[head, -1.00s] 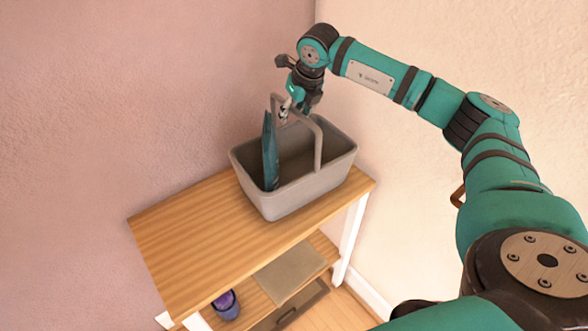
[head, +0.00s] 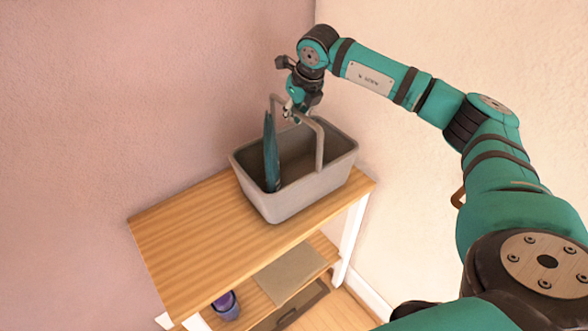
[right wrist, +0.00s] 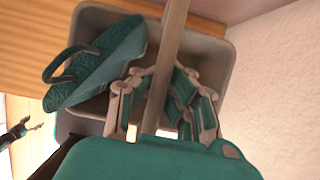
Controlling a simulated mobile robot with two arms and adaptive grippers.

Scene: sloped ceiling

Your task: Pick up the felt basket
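The felt basket (head: 295,200) is a grey tub with an arched handle (head: 319,145). It stands upright on the wooden table's top, in the corner. My right gripper (head: 290,115) is at the top of the handle. In the right wrist view the handle runs between the fingers of my right gripper (right wrist: 165,85), which have drawn in close on both sides of it. A teal flip-flop (head: 271,150) stands on end inside the basket; it also shows in the right wrist view (right wrist: 110,60). My left gripper does not show in the head view.
The wooden table (head: 190,230) has bare top to the left of the basket. Its lower shelf holds a purple pot (head: 225,304) and a flat beige thing (head: 290,273). The pink wall (head: 130,100) and cream wall (head: 440,50) meet close behind the basket.

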